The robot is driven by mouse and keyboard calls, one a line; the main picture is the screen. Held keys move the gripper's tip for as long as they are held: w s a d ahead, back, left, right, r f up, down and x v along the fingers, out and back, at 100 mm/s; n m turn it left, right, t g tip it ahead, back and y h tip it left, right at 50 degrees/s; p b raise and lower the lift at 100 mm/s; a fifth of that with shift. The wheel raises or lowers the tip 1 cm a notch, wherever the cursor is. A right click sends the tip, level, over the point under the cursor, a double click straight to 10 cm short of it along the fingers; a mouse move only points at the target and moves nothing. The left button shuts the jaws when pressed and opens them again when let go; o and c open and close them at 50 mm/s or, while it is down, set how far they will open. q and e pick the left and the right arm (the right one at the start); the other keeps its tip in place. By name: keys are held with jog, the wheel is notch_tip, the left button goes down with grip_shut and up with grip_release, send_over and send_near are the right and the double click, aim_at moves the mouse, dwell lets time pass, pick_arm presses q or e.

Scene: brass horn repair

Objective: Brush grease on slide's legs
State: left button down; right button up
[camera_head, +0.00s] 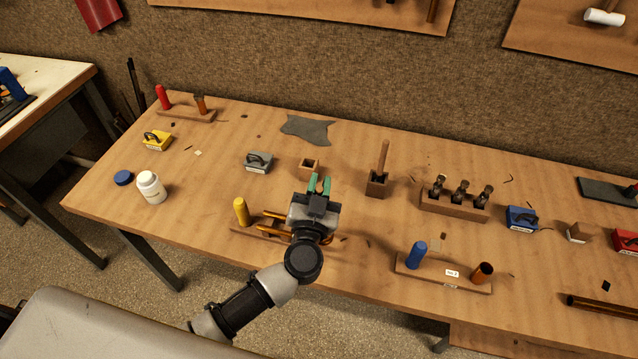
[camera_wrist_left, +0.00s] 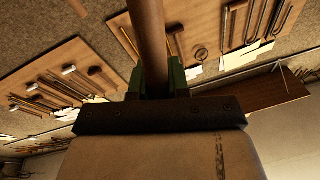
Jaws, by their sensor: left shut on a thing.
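My left gripper (camera_head: 320,184) has green fingertips and is over the front middle of the bench. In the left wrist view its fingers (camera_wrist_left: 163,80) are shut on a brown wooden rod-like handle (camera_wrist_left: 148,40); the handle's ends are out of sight. In the head view I cannot make out the held handle. Brass-coloured slide tubes (camera_head: 272,231) lie on a wooden holder (camera_head: 246,231) beside a yellow peg (camera_head: 240,211), just left of and partly behind my gripper. My right gripper is not in view.
A small wooden block with a hollow (camera_head: 309,165) is close behind my gripper. A holder with an upright wooden handle (camera_head: 383,158) stands to its right. A holder with blue and copper pegs (camera_head: 445,277) is at the front right. Bare bench lies around the jar.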

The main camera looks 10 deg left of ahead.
pick_arm(q)
jog(key=shift+f, duration=0.55)
dwell(0.6)
jog(key=shift+f, duration=0.1)
dwell(1.9)
jog(key=shift+p, duration=0.3)
notch_tip(320, 180, up, 7)
jog(key=p, duration=0.9)
dwell(0.4)
